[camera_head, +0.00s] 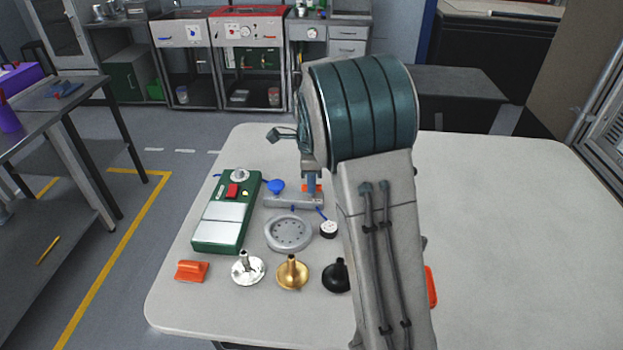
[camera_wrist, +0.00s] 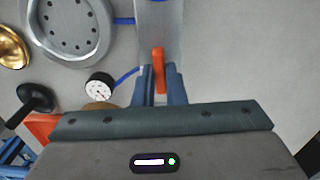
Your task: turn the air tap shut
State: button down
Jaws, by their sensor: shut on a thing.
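The air tap's orange lever (camera_wrist: 158,58) shows in the wrist view at the near end of a grey metal bar (camera_wrist: 159,25). The lever lies in line with the bar. My gripper (camera_wrist: 157,83) is shut on the lever, one blue-grey finger on each side. In the head view my gripper (camera_head: 312,182) points down at the right end of the bar (camera_head: 285,202), where a bit of orange lever (camera_head: 318,188) shows beside the fingers. My arm hides part of this area.
A pressure gauge (camera_head: 328,229) on a blue hose and a round plate with holes (camera_head: 289,233) lie close by. A green box (camera_head: 226,212) stands left. Silver (camera_head: 248,268), brass (camera_head: 292,273) and black (camera_head: 337,276) stemmed parts stand in front. The table's right side is mostly clear.

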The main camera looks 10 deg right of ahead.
jog(key=shift+m, duration=0.5)
jog(key=c, duration=1.5)
grip_release()
jog(key=shift+r, duration=0.15)
notch_tip(320, 180, up, 14)
jog(key=shift+f, duration=0.15)
